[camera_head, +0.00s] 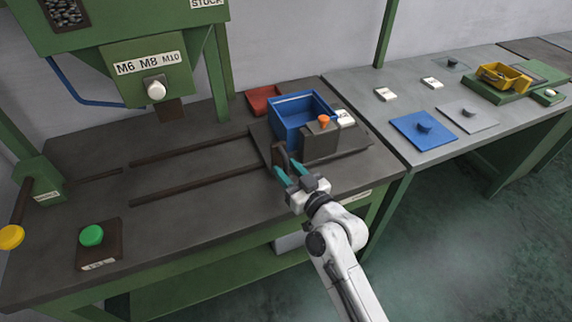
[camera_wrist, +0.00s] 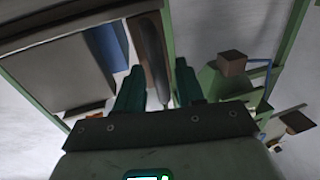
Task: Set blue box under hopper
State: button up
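The blue box (camera_head: 301,108) is an open-topped bin on a dark carriage (camera_head: 349,145) at the right end of the bench's rails. The green hopper (camera_head: 150,69), marked M6 M8 M10, hangs over the left part of the bench, well left of the box. My gripper (camera_head: 289,171) has teal fingers and is at the carriage's front left, beside an upright dark handle (camera_head: 280,154). In the wrist view the fingers (camera_wrist: 160,88) are apart, with the dark handle (camera_wrist: 152,55) showing between them. I cannot tell whether they touch it.
Two dark slots (camera_head: 195,149) run along the bench toward the hopper, with clear top between. A grey block with an orange knob (camera_head: 323,120) stands before the box. A green button (camera_head: 91,236) and a yellow-knobbed lever (camera_head: 12,237) are at left. A red tray (camera_head: 262,99) lies behind.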

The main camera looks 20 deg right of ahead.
jog(key=shift+w+a, duration=0.1)
jog(key=shift+w, duration=0.35)
grip_shut()
dwell(0.4)
